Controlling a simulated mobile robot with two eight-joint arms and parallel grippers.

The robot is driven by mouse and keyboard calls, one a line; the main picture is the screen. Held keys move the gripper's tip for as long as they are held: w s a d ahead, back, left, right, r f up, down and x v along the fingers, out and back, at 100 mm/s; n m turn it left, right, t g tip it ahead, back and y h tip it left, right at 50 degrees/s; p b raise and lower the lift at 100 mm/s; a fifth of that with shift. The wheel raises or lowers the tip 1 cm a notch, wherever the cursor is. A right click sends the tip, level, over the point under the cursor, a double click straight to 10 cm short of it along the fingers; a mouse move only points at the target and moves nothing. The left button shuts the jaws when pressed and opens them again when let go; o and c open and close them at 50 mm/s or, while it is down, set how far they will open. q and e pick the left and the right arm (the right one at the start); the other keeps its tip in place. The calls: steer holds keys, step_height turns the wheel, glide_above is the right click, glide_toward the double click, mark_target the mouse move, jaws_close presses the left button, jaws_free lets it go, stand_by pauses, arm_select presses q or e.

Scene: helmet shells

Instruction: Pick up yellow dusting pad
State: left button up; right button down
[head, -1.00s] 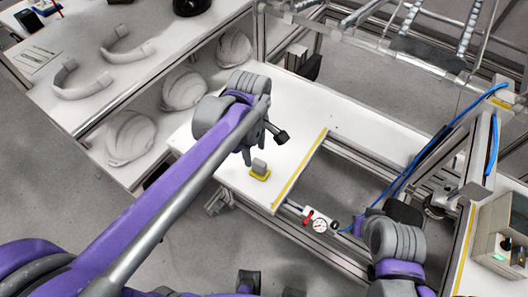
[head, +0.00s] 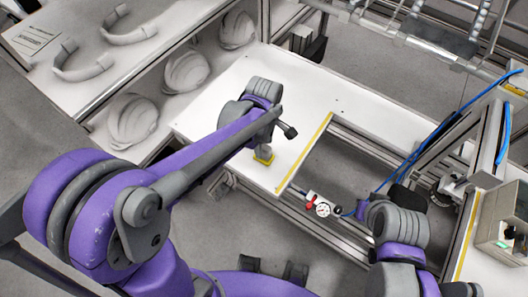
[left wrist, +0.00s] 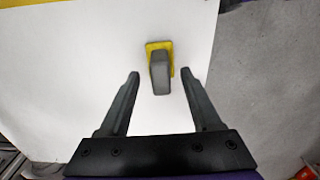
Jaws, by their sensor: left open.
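The yellow dusting pad (head: 264,155) has a yellow base and a grey upright handle. It stands on the white bench top near the bench's left front edge.
The white bench (head: 220,150) is clear around the pad. A yellow strip (head: 305,153) runs along its edge beside an aluminium frame. A gauge with a red valve (head: 322,208) sits on the frame. White helmet shells (head: 185,72) fill a shelf at the upper left.

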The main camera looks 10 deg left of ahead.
mark_target(264, 146)
arm_select(q)
steer(key=shift+f, duration=0.6)
jaws_close()
steer(key=shift+r, duration=0.1)
step_height(264, 146, up, 10)
steer(key=shift+p, duration=0.3)
